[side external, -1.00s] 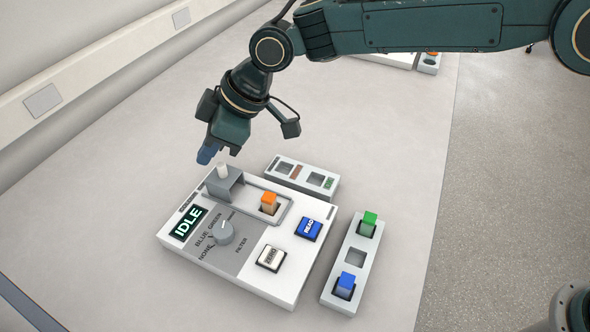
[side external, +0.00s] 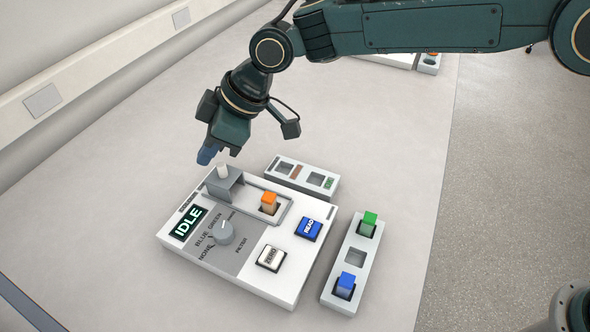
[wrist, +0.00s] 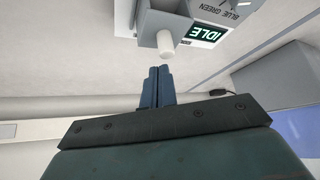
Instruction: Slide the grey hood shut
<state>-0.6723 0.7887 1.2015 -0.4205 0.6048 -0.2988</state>
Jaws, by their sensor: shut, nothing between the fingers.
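The grey hood (side external: 225,186) sits at the upper left end of the slot on the white instrument (side external: 272,284). A pale peg-like handle (side external: 223,171) stands out from it. A cuvette with an orange cap (side external: 269,202) stands in the slot to the right of the hood, uncovered. My gripper (side external: 207,155) is shut and empty, just to the upper left of the handle, apparently apart from it. In the wrist view the shut blue fingertips (wrist: 157,72) are just below the handle (wrist: 165,43), with the grey hood (wrist: 165,20) behind it.
The instrument has an IDLE display (side external: 188,224), a filter knob (side external: 222,233), a blue READ button (side external: 309,229) and a ZERO button (side external: 271,258). A rack (side external: 338,292) with green- and blue-capped cuvettes stands to the right. Another rack (side external: 300,178) lies behind. The table left is clear.

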